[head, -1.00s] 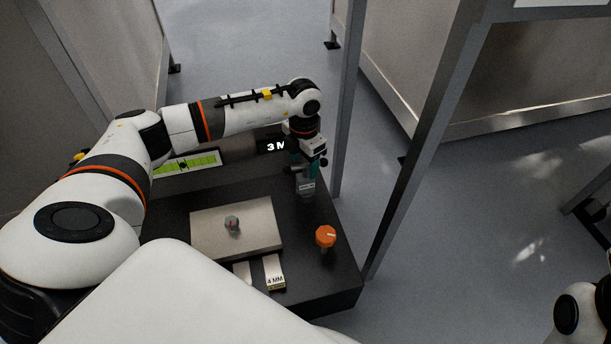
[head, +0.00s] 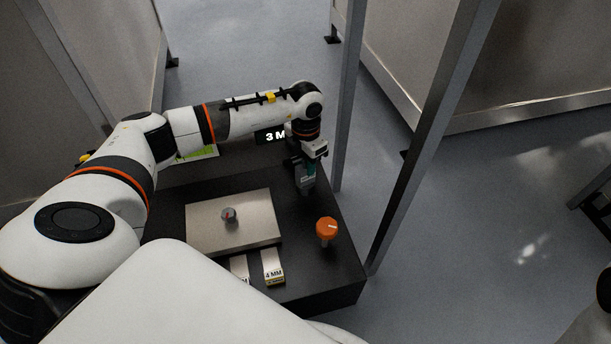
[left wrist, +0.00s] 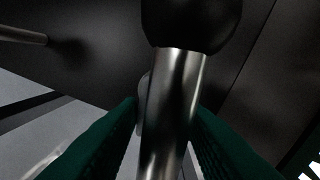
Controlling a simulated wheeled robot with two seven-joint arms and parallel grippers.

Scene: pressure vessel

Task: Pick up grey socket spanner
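My left gripper (head: 307,182) points down over the far right part of the black bench, beside the metal plate. In the left wrist view a shiny metal shaft with a round dark end (left wrist: 176,95) stands between my green fingers (left wrist: 163,108). It appears to be the grey socket spanner; its colour there is hard to tell. The right finger is close to or against the shaft, and a narrow gap shows at the left finger. In the head view my gripper hides most of it.
An orange-capped tool (head: 327,227) stands upright near my left gripper. A metal plate (head: 250,233) with a small grey knob (head: 229,214) lies left of it. A 4 MM label block (head: 273,266) is in front. A grey post (head: 347,100) rises close behind the bench.

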